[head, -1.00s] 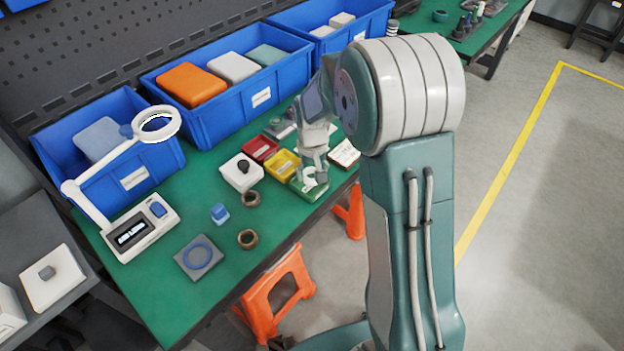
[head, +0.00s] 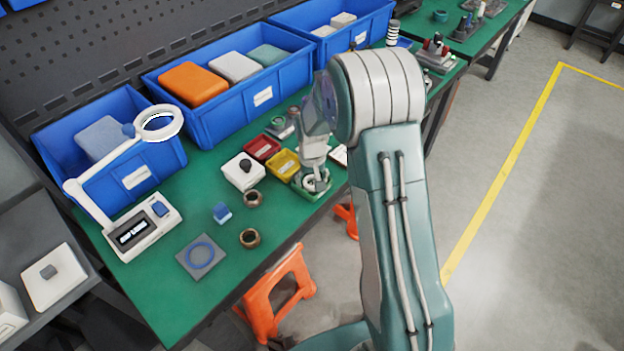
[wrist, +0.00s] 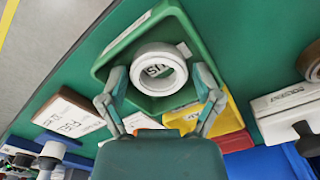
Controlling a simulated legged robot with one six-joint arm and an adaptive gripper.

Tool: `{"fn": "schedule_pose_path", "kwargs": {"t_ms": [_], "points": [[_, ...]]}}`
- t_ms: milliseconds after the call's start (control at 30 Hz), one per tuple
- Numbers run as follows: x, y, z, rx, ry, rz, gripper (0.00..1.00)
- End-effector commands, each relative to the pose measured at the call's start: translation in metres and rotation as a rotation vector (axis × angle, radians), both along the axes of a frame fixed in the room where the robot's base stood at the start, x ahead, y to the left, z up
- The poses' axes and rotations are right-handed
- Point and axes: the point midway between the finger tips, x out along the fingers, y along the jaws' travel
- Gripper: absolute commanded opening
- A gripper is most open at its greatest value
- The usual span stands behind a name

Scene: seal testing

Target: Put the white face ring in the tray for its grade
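The white face ring (wrist: 138,73) lies inside the green tray (wrist: 113,52), with dark lettering on the tray floor showing through its hole. In the wrist view my gripper (wrist: 160,78) is open, one finger on each side of the ring, with small gaps between. In the head view the green tray (head: 319,199) is at the front edge of the green bench, with my gripper (head: 315,184) low over it and partly hiding the ring. A yellow tray (head: 284,163) and a red tray (head: 262,149) stand in a row behind the green one.
A white box with a dark knob (head: 243,171) stands left of the trays. Two brown rings (head: 250,238), a blue block (head: 222,212) and a grey plate with a blue ring (head: 201,257) lie further left. Blue bins (head: 238,118) line the back. A white lettered block (wrist: 70,117) is near the green tray.

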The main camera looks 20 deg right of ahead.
Motion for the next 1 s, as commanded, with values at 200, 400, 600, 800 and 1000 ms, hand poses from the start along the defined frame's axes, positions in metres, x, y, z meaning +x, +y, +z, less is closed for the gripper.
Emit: {"fn": "schedule_pose_path", "kwargs": {"t_ms": [200,400,600,800,1000], "points": [[0.000,0.000,0.000,0.000,0.000,0.000,1.00],[0.000,0.000,0.000,0.000,0.000,0.000,1.00],[0.000,0.000,0.000,0.000,0.000,0.000,1.00],[0.001,0.000,0.011,0.000,-0.003,0.000,1.00],[0.001,0.000,0.050,0.000,-0.005,0.000,1.00]]}}
